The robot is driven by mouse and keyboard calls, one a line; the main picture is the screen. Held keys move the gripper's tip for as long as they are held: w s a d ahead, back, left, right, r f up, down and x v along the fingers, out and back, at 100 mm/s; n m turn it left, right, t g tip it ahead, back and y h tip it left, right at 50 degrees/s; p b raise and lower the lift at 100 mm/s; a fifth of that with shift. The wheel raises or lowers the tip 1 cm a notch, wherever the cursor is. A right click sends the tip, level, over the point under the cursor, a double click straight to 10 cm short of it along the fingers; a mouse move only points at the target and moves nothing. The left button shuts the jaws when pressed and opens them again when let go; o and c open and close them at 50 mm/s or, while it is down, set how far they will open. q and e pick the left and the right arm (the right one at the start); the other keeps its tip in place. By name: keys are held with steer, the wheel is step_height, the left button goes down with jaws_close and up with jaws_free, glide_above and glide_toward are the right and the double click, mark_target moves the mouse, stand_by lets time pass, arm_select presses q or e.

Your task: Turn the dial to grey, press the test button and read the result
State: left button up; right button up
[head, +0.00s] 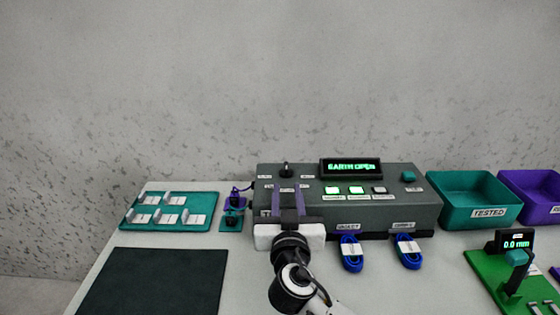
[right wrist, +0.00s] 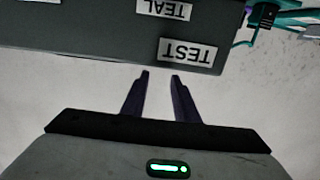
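The grey tester box (head: 385,212) stands at the back of the table. Its display (head: 350,168) reads "EARTH OPEN" in green. A black dial (head: 286,170) with small labels around it is on the box's left top; its setting is too small to read. A teal button (head: 409,176) is at the top right. My right gripper (head: 288,188) is over the box's left front, below the dial in the picture. Its purple fingers are apart and empty. The right wrist view shows the fingers (right wrist: 160,75) near an upside-down "TEST" label (right wrist: 187,52) and a "TEAL" label (right wrist: 163,9). My left gripper is not in view.
Two coiled blue cables (head: 351,254) (head: 408,252) lie before the box. A teal tray (head: 212,211) and small sockets (head: 232,221) are left, above a dark mat (head: 155,285). A teal "TESTED" bin (head: 482,190), purple bin (head: 540,184) and green gauge stand (head: 490,268) are right.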

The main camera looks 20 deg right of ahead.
mark_target(287, 170)
steer(key=x, duration=0.9)
steer(key=shift+w+d+p, duration=0.1)
steer(key=shift+w+p, duration=0.05)
steer(key=shift+p, duration=0.2)
steer(key=shift+c, duration=0.4)
jaws_close()
